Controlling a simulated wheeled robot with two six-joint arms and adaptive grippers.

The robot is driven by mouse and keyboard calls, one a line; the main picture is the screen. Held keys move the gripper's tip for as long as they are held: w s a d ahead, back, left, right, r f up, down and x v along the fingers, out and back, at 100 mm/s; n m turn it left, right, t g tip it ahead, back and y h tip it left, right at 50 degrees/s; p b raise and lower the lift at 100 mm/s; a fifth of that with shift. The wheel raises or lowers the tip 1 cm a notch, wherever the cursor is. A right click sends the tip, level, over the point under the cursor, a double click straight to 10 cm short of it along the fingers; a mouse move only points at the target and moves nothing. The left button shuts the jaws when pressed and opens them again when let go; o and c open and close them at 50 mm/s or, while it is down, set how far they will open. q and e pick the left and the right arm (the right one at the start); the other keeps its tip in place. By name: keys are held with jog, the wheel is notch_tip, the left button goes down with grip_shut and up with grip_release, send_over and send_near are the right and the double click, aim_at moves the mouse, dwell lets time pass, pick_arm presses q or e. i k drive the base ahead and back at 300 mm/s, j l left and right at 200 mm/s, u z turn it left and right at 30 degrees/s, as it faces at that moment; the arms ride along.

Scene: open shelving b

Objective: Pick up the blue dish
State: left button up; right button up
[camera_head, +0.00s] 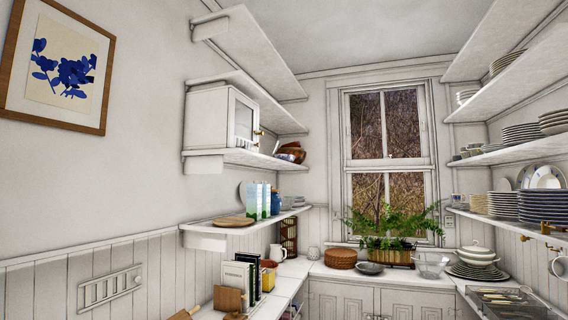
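Blue-rimmed plates stand in a tall stack (541,206) on the lower right wall shelf, near the right picture edge. A second, shorter stack of bluish plates (502,204) stands just left of it. A small blue jar (275,203) stands on the left wall's lower shelf. I cannot tell which piece is the blue dish. Neither of my grippers shows in the head view.
The left lower shelf (215,230) holds a round wooden board (233,221) and cartons (253,201). Books (236,280) stand at lower left. The middle air space is clear.

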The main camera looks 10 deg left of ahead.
aim_at(290, 158)
jog(key=i+z, duration=0.1)
jog(key=i, duration=1.15)
jog(key=i+u, duration=0.15)
jog(key=i, duration=0.35)
jog(key=i+l+u, duration=0.2)
jog(key=i, duration=0.25)
jog(key=i+l+u, duration=0.15)
jog(key=i, duration=0.35)
jog(key=i+l+u, duration=0.2)
jog(key=i, duration=0.25)
jog(key=i+l+u, duration=0.15)
jog(key=i+l, duration=0.2)
jog(key=i, duration=0.1)
